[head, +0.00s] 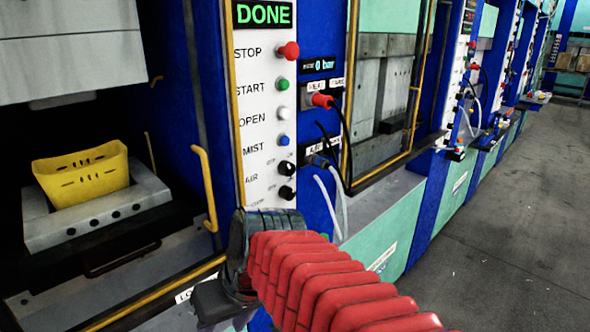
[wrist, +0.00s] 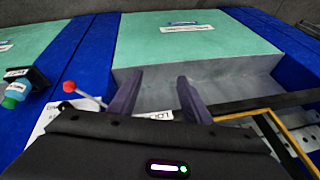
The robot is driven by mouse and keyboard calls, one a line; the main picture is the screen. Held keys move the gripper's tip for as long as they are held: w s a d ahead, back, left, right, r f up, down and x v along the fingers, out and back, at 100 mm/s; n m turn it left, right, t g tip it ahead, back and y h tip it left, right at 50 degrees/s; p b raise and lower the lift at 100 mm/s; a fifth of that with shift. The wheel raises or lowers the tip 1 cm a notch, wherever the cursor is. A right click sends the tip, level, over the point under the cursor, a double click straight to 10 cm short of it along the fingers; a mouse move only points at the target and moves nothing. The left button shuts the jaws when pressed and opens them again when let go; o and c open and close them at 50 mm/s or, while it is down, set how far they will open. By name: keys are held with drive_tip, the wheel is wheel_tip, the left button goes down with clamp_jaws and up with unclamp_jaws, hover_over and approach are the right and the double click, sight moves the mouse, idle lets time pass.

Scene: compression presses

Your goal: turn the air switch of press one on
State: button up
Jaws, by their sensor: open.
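The press one panel (head: 262,120) is a white strip in the head view under a green DONE display. The AIR switch (head: 287,168) is a black knob beside the AIR label, below the blue MIST button (head: 284,141). Another black knob (head: 287,192) sits just under it. The switch's exact turn angle is too small to read. My gripper (wrist: 158,98) is open and empty in the wrist view, over a pale recessed ledge. In the head view my red-sleeved arm ends below the panel, apart from the knobs. The wrist view does not clearly show the AIR switch.
A yellow handle (head: 205,185) stands left of the panel. A red-tipped lever (wrist: 69,86) shows left of my fingers. The floor (head: 500,230) at right is clear.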

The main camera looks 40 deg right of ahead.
drive_tip(key=w+d+r+m+t+y, duration=0.2)
drive_tip(key=w+d+r+y, duration=0.1)
drive_tip(key=w+d, duration=0.35)
drive_tip(key=n+t+h, duration=0.2)
drive_tip(key=t+h, duration=0.1)
drive_tip(key=t, duration=0.4)
approach(292, 169)
drive_tip(key=v, duration=0.5)
drive_tip(key=shift+s+f, duration=0.1)
drive_tip(key=shift+s, duration=0.1)
drive_tip(key=shift+a, duration=0.1)
drive_tip(key=x, duration=1.3)
drive_tip(key=shift+w, duration=0.45)
drive_tip(key=shift+c, duration=0.4)
